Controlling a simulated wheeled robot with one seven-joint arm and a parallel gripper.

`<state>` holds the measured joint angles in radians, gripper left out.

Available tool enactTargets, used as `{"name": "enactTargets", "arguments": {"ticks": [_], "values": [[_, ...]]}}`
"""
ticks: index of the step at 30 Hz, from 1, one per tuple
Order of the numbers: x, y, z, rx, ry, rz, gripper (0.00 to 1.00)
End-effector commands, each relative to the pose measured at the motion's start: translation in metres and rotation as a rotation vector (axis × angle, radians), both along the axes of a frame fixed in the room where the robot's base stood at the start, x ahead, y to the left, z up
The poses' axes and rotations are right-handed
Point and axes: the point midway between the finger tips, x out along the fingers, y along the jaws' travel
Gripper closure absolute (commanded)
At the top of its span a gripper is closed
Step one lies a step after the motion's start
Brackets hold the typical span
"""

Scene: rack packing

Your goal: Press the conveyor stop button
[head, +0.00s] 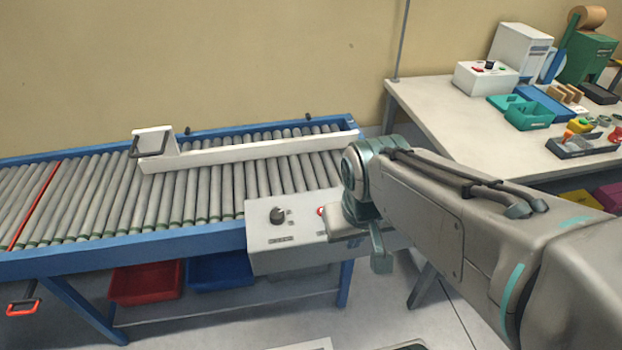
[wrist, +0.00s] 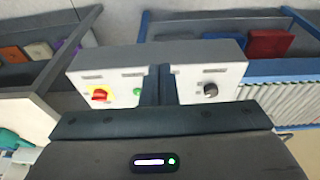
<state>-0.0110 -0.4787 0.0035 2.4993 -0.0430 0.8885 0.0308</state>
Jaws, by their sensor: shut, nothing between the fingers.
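The grey control box (head: 262,252) is fixed to the near side of the conveyor. In the wrist view the box (wrist: 190,75) carries a red button (wrist: 99,94) on a yellow plate at left, a green button (wrist: 138,91) and a black knob (wrist: 210,90) at right. In the head view the knob (head: 278,215) is clear, and a sliver of red button (head: 321,211) shows beside my arm. My gripper (wrist: 159,80) is shut and empty. Its fingers appear between the green button and the knob; I cannot tell whether they touch the box.
The roller conveyor (head: 100,205) has a white diverter bar (head: 255,150) across it. Red (head: 147,283) and blue (head: 220,270) bins sit below. A white worktable (head: 430,100) with bins and devices stands at right. The floor in front is partly clear.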

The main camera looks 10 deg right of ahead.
Motion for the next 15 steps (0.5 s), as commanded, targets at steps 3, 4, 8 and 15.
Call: {"name": "enactTargets", "arguments": {"ticks": [3, 4, 8, 15], "values": [[0.011, -0.010, 0.006, -0.105, 0.058, 0.071, 1.00], [0.015, -0.013, 0.007, -0.142, 0.077, 0.096, 1.00], [0.040, -0.029, 0.012, -0.330, 0.162, 0.244, 1.00], [0.101, -0.039, 0.014, -0.650, 0.271, 0.589, 1.00]]}}
